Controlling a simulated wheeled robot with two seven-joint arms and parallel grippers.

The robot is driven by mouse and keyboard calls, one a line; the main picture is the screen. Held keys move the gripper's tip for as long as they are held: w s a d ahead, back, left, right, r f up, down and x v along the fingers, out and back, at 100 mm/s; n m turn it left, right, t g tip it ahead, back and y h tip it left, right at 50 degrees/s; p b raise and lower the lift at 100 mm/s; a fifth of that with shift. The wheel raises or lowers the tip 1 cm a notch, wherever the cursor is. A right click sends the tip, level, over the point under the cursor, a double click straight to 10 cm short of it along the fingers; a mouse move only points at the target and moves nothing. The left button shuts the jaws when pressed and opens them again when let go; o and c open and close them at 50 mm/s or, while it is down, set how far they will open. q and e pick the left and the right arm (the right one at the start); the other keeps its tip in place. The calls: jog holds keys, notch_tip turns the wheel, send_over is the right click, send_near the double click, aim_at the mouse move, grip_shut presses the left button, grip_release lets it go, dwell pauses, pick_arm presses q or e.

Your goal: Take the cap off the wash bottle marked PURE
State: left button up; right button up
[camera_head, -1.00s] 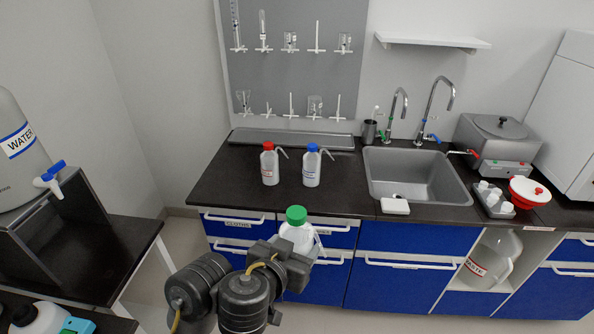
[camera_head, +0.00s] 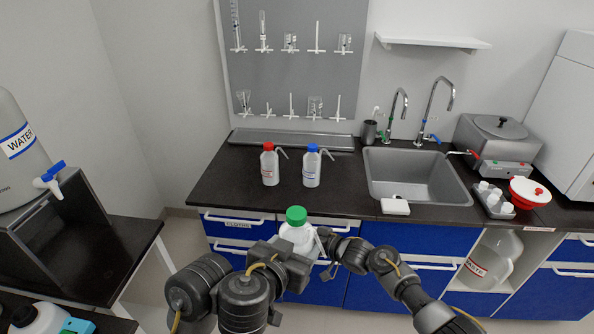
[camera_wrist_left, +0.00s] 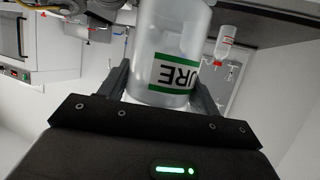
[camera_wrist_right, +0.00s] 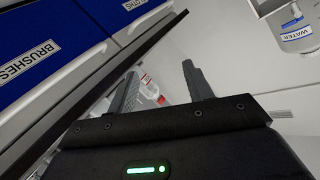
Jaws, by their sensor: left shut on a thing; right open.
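The wash bottle marked PURE has a green cap (camera_head: 296,214) and a white body (camera_head: 297,238). It is held upright in front of the counter, with the cap on it. In the left wrist view its clear body (camera_wrist_left: 170,40) fills the middle, with a green-edged label (camera_wrist_left: 174,73) reading "URE". My left gripper (camera_head: 300,252) is shut around the body. My right gripper (camera_head: 330,246) is open and beside the bottle on its right, lower than the cap. In the right wrist view the right fingers (camera_wrist_right: 160,80) are apart, with no PURE bottle visible between them.
A red-capped bottle (camera_head: 270,166) and a blue-capped bottle (camera_head: 311,168) stand on the dark counter (camera_head: 226,185). A sink (camera_head: 415,178) is to their right. Blue drawers (camera_head: 385,238) lie behind my grippers. A WATER tank (camera_head: 18,140) stands at left.

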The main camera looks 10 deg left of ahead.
jog(key=a+r+n+g+y, duration=0.15)
jog(key=a+r, duration=0.25)
jog(key=r, duration=0.5)
jog(key=a+r+n+g+y, duration=0.1)
jog(key=a+r+n+g, duration=0.2)
jog(key=r, duration=0.6)
jog(key=s+a+r+n+g+h, duration=0.1)
jog(key=s+a+r+n+g, duration=0.15)
jog(key=s+r, duration=0.3)
jog(key=s+a+r+n+g+h, duration=0.1)
jog(key=s+a+r+g+h, duration=0.2)
jog(key=r, duration=0.4)
notch_tip(320, 180, up, 6)
jog(key=m+t+h, duration=0.2)
jog(key=m+h, duration=0.2)
jog(key=h, duration=0.8)
send_over(296, 213)
jog(key=shift+a+y, duration=0.25)
jog(key=shift+a, duration=0.1)
jog(key=shift+d+r+m+t, duration=0.3)
jog(key=shift+d+m, duration=0.1)
jog(key=shift+f, duration=4.05)
